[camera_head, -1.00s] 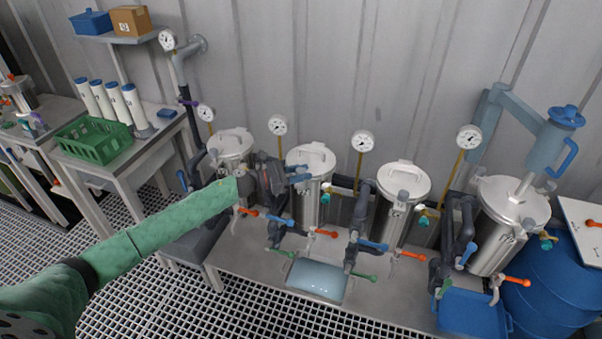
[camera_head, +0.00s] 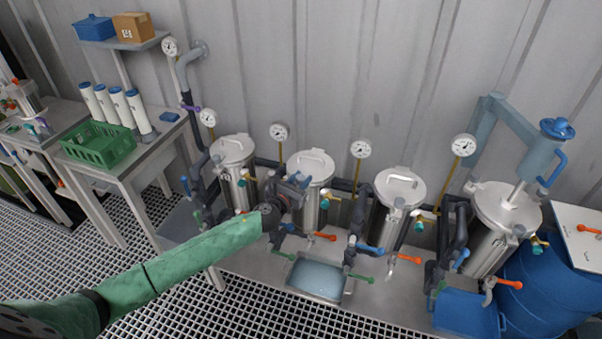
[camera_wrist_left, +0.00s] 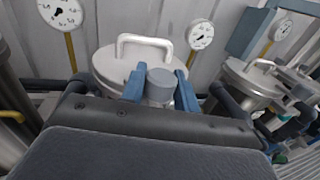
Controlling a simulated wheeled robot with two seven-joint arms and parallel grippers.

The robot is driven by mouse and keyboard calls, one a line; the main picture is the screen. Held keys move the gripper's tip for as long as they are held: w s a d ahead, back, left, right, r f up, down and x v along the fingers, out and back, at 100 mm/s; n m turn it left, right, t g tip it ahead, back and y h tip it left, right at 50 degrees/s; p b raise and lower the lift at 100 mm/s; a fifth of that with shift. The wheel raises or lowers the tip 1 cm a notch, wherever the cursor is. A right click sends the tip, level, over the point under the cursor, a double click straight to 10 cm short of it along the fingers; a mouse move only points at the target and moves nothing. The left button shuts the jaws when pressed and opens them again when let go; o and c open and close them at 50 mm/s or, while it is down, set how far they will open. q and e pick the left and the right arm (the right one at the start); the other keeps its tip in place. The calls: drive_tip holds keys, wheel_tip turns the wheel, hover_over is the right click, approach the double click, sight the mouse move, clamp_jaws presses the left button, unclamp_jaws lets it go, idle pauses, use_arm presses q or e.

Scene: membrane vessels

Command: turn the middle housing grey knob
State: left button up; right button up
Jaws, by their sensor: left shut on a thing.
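The middle housing (camera_head: 322,200) is an upright steel vessel with a pale lid and a handle, second from the left in the row. Its lid also shows in the left wrist view (camera_wrist_left: 112,62). My left gripper (camera_head: 298,181) is at the upper front of this housing, with my green arm reaching in from the lower left. In the left wrist view its blue fingers stand on either side of the grey knob (camera_wrist_left: 160,84) and are shut on it. The knob's base is hidden behind my gripper body. My right gripper is in no view.
Similar housings stand left (camera_head: 232,150) and right (camera_head: 399,185), with gauges behind and dark pipes between. Orange, blue and green valve handles stick out in front. A shallow basin (camera_head: 318,280) of liquid lies below. A larger vessel (camera_head: 505,210) stands far right.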

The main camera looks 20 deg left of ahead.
use_arm(q)
drive_tip(key=n+y+p, duration=0.1)
drive_tip(key=n+y, duration=0.1)
drive_tip(key=y, duration=0.1)
drive_tip(key=n+y+p, duration=0.1)
drive_tip(key=y, duration=0.1)
drive_tip(key=shift+d+n+t+y, duration=0.1)
drive_tip(key=shift+n+t+y, duration=0.2)
drive_tip(key=shift+n+y, duration=0.5)
drive_tip(key=shift+y, duration=0.3)
drive_tip(key=shift+n+y, duration=0.5)
drive_tip(key=shift+y, duration=0.2)
drive_tip(key=shift+n+g+y, duration=0.5)
drive_tip(key=shift+n+y, duration=0.2)
drive_tip(key=shift+y, duration=0.4)
drive_tip(key=shift+n+g+y, duration=0.8)
drive_tip(key=shift+n+y, duration=0.3)
drive_tip(key=shift+y, duration=0.4)
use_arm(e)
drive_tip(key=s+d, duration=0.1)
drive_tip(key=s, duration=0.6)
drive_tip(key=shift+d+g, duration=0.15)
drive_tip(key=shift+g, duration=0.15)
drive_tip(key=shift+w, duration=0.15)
use_arm(q)
drive_tip(key=shift+y, duration=0.3)
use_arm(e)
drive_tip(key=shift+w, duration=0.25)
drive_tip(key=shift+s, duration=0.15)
